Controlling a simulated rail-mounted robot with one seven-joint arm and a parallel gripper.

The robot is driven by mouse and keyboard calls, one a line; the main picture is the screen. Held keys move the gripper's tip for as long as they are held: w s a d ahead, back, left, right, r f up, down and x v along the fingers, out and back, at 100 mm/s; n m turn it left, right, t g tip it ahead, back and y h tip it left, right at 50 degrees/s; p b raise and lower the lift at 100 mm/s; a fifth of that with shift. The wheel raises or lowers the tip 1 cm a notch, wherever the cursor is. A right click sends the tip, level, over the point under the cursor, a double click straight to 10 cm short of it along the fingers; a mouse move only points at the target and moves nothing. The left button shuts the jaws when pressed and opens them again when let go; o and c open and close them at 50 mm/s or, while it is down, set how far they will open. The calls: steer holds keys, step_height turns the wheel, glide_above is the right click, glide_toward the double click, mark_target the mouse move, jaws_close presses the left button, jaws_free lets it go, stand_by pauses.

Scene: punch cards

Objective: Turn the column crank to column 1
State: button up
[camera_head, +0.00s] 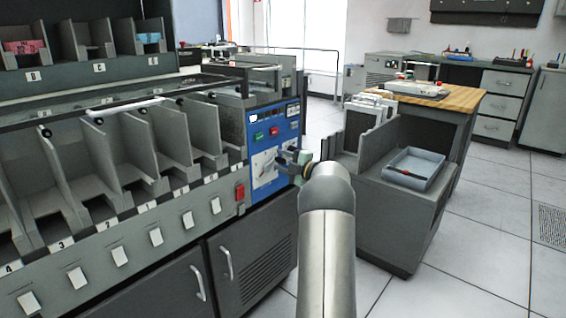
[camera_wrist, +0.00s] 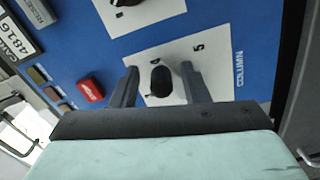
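The column crank is a small black knob (camera_wrist: 161,82) on a white dial plate (camera_wrist: 172,58) in the wrist view. The word COLUMN and a 5 are printed beside it; the other marks are too small or covered to read. My gripper (camera_wrist: 159,72) is open, with one dark finger on each side of the knob and a visible gap on both sides. Whether the fingertips reach to the knob's depth I cannot tell. In the head view my gripper (camera_head: 287,160) is at the blue control panel (camera_head: 256,141) and hides the crank.
A second black knob (camera_wrist: 119,3) on its own white plate, a red button (camera_wrist: 90,91) and a counter (camera_wrist: 14,40) are on the panel. Card bins (camera_head: 135,160) run to the left. A grey cart (camera_head: 405,210) with a blue tray (camera_head: 430,162) stands right of my arm.

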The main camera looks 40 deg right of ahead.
steer(key=shift+s, duration=0.1)
steer(key=s+d+p, duration=0.3)
steer(key=s, duration=1.4)
steer(key=shift+p, duration=0.35)
steer(key=w+a+r+m+h+p, duration=0.3)
steer(key=r+p, duration=0.1)
steer(key=r, duration=0.3)
steer(key=w+a+r+m+h+p, duration=0.2)
steer(key=w+a+r+p, duration=0.15)
steer(key=r, duration=0.25)
steer(key=a+r+m+g+h+p, duration=0.25)
steer(key=a+r+m+p, duration=0.2)
steer(key=a, duration=0.25)
steer(key=a+r+m+g+h+p, duration=0.1)
steer(key=a+r+m+g+p, duration=0.25)
steer(key=a+p, duration=0.25)
steer(key=s+a+r+m+g+y+p, duration=0.2)
steer(key=s+a+g+p, duration=0.3)
steer(key=s+a, duration=0.9)
steer(key=s+a+r+m+g+y+p, duration=0.1)
steer(key=s+a+g+y+p, duration=0.2)
steer(key=s+a, duration=1.2)
steer(key=s+g+p, duration=0.1)
steer(key=g+p, duration=0.2)
steer(key=p, duration=0.2)
steer(key=shift+r+m+p, duration=0.35)
steer(key=shift+r+m, duration=0.05)
